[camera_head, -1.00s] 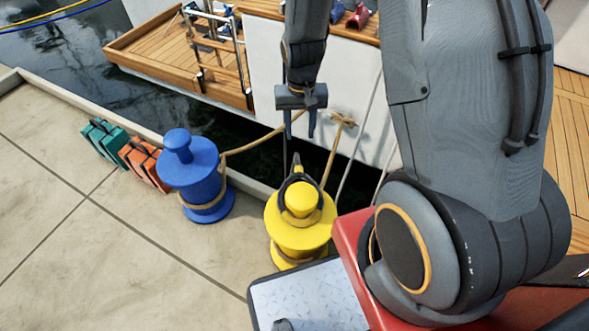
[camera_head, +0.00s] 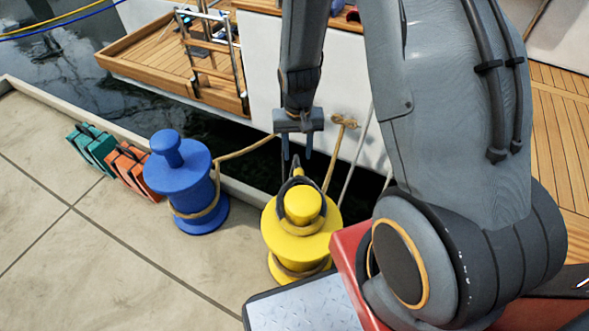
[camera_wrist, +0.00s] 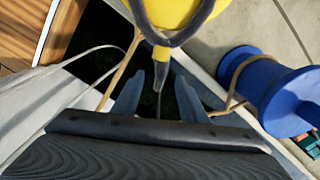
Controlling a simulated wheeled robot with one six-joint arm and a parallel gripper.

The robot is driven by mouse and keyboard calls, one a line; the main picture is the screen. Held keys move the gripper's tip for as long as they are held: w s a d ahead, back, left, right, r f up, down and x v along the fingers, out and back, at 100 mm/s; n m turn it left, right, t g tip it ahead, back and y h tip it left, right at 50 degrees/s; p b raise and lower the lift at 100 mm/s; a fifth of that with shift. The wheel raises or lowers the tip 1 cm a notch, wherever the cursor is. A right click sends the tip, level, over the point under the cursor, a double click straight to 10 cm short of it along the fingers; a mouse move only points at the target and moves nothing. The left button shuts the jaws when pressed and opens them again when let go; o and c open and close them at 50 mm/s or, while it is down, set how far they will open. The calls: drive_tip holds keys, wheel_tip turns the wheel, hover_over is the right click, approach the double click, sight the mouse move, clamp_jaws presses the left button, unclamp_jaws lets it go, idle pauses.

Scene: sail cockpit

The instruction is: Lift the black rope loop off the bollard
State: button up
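The black rope loop (camera_head: 283,192) lies around the knob of the yellow bollard (camera_head: 303,243). Its upper end stands up above the knob on the far side. In the wrist view the loop (camera_wrist: 176,42) curves around the yellow knob (camera_wrist: 178,12), and its narrow end (camera_wrist: 160,68) points towards the space between my fingers. My gripper (camera_head: 296,156) is open, pointing down just above and behind the knob. In the wrist view the fingers (camera_wrist: 160,82) are spread with nothing clearly held. I cannot tell whether they touch the loop.
A blue bollard (camera_head: 182,187) stands to the left with a tan rope (camera_head: 245,148) running from it. Dark water lies between the quay edge and a white boat hull (camera_head: 262,75). The paved quay at left is clear.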

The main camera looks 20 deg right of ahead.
sight(297, 162)
drive_tip(key=shift+f+b, duration=1.2)
drive_tip(key=shift+f, duration=1.2)
clamp_jaws()
drive_tip(key=shift+r, duration=0.15)
drive_tip(key=shift+r+p, duration=0.45)
drive_tip(key=shift+p, duration=0.3)
drive_tip(key=shift+s, duration=0.1)
